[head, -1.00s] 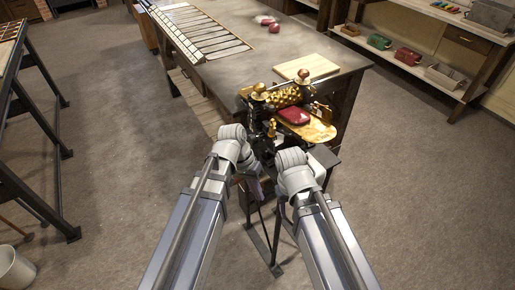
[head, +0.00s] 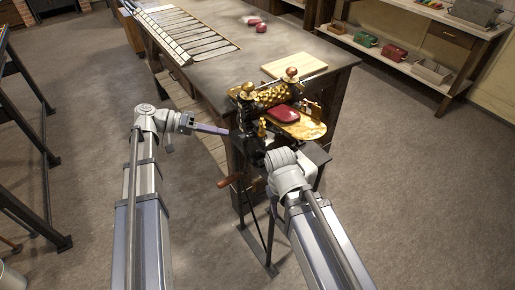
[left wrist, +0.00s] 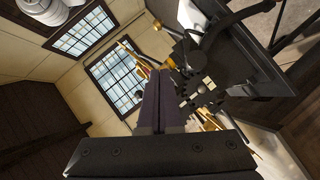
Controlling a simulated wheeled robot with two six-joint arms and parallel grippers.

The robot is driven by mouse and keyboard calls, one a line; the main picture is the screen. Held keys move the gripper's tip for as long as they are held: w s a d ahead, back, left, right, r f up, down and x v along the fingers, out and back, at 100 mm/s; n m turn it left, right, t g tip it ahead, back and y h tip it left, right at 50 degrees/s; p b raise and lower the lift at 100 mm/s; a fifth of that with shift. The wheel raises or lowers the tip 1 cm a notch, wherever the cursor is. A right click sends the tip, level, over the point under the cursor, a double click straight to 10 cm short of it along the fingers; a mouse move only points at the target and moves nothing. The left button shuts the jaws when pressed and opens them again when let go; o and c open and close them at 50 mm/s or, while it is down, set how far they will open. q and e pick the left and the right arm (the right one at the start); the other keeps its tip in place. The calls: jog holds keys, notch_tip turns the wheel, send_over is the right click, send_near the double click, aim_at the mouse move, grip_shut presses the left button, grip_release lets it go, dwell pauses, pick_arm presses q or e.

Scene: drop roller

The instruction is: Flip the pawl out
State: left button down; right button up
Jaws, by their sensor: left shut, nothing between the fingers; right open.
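The drop roller machine (head: 270,98), with an embossed brass roller and brass knobs, stands at the near corner of the table. A dark red piece (head: 284,114) lies on its brass plate. I cannot pick out the pawl for certain; a dark toothed part (left wrist: 192,97) with small brass fittings shows in the left wrist view. My left gripper (head: 228,131) is shut and empty, pointing right at the machine's left side, apparently just apart from it. Its closed fingers (left wrist: 155,85) show in the left wrist view. My right gripper is hidden behind its wrist, in front of the machine.
A wooden crank handle (head: 230,181) sticks out at the machine's lower left. The table (head: 215,75) carries a pale board (head: 294,66) behind the machine. Open floor lies left of the machine. Shelves (head: 400,60) stand at the far right.

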pick_arm(q)
jog(key=b, duration=0.3)
send_over(258, 148)
jog(key=s+a, duration=0.2)
jog(key=a, duration=0.1)
notch_tip(258, 148, down, 4)
jog(key=r, duration=0.1)
jog(key=shift+s+d+f+b, duration=0.45)
jog(key=shift+d+f+b, duration=0.2)
jog(key=shift+d, duration=0.1)
jog(key=shift+s+d+f+b, duration=0.4)
jog(key=shift+d+f+b, duration=0.2)
jog(key=shift+d, duration=0.15)
